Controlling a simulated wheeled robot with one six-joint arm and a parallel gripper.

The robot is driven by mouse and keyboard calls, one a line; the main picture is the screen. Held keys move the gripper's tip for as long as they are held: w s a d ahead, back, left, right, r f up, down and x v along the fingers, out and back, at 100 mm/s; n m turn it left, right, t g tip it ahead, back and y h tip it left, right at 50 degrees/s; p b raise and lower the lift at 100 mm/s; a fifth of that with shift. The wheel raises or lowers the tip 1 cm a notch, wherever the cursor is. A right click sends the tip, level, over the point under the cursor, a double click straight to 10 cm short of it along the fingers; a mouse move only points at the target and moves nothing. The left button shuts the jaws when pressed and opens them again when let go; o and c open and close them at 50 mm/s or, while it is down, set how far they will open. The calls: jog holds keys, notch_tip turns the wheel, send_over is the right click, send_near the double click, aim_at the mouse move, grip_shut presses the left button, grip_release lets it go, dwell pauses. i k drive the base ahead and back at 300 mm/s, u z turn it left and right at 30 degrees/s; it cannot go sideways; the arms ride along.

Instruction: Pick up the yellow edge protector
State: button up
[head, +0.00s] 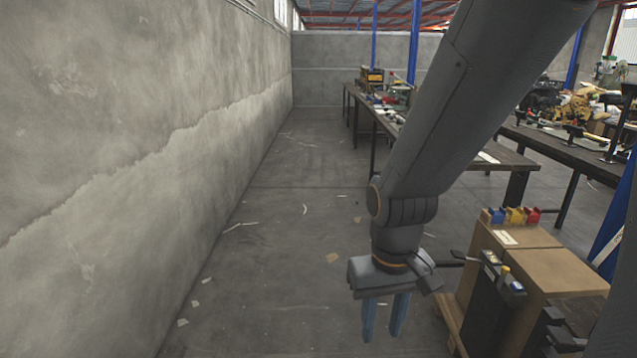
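A small yellow piece (515,215) sits between a blue piece (496,215) and a red piece (533,215), at the back edge of a brown box top at right; it looks like the yellow edge protector, though it is too small to be sure. My gripper (383,321) points down over the floor, to the left of and nearer than the box. Its two bluish fingers are apart with nothing visible between them. It is well away from the yellow piece.
The brown box (560,268) stands on a wooden pallet (452,318), with dark objects along its near side. A long workbench (505,157) with tools stands behind. A concrete wall (140,130) runs along the left. The floor between wall and bench is mostly clear, with scattered scraps.

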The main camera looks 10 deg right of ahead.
aim_at(516, 216)
jog(key=u, duration=0.05)
jog(key=i, duration=1.75)
jog(key=z, duration=0.45)
jog(key=i, duration=1.2)
jog(key=z, duration=1.85)
jog(key=i, duration=0.85)
jog(key=z, duration=0.75)
